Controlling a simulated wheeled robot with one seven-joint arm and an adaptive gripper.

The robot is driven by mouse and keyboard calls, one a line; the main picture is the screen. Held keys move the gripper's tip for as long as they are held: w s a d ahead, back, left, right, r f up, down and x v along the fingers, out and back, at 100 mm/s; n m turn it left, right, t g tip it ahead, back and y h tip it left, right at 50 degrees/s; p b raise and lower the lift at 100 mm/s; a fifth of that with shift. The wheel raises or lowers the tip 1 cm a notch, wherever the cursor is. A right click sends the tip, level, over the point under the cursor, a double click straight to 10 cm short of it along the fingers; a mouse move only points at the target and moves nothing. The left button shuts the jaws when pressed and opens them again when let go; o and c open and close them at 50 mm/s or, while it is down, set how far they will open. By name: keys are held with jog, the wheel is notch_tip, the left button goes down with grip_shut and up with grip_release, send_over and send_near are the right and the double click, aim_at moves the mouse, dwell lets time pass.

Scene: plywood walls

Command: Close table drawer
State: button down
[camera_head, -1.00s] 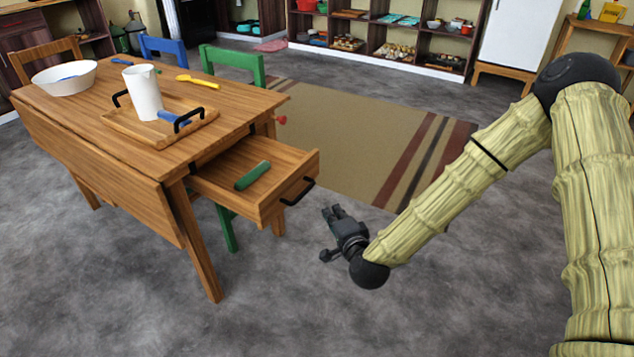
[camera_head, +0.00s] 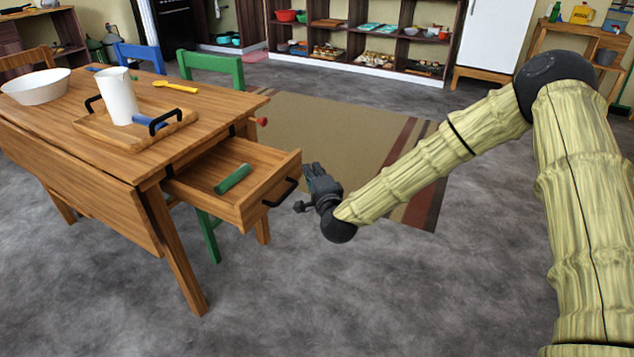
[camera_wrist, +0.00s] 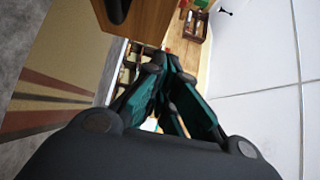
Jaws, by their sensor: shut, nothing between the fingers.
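The wooden table (camera_head: 200,125) stands at the left in the head view. Its drawer (camera_head: 213,203) is pulled out toward the right, with a black handle (camera_head: 281,193) on its front. A green cylindrical item (camera_head: 233,179) lies inside the drawer. My gripper (camera_head: 309,178) is shut and empty, just right of the drawer front and apart from the handle in the picture. In the wrist view, my gripper's fingers (camera_wrist: 168,62) are together. A brown wooden surface with a dark part shows at the top of the wrist view; I cannot tell which piece it is.
On the table are a white bowl (camera_head: 36,87), a wooden tray (camera_head: 143,135) with a white pitcher (camera_head: 118,96), and a yellow utensil (camera_head: 176,87). A green chair (camera_head: 213,68) stands behind. A striped rug (camera_head: 330,130) and grey floor (camera_head: 360,290) lie open.

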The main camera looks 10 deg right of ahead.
aim_at(295, 155)
jog(key=shift+w+a+b, duration=0.4)
jog(key=shift+w+a, duration=1.3)
jog(key=shift+w, duration=0.05)
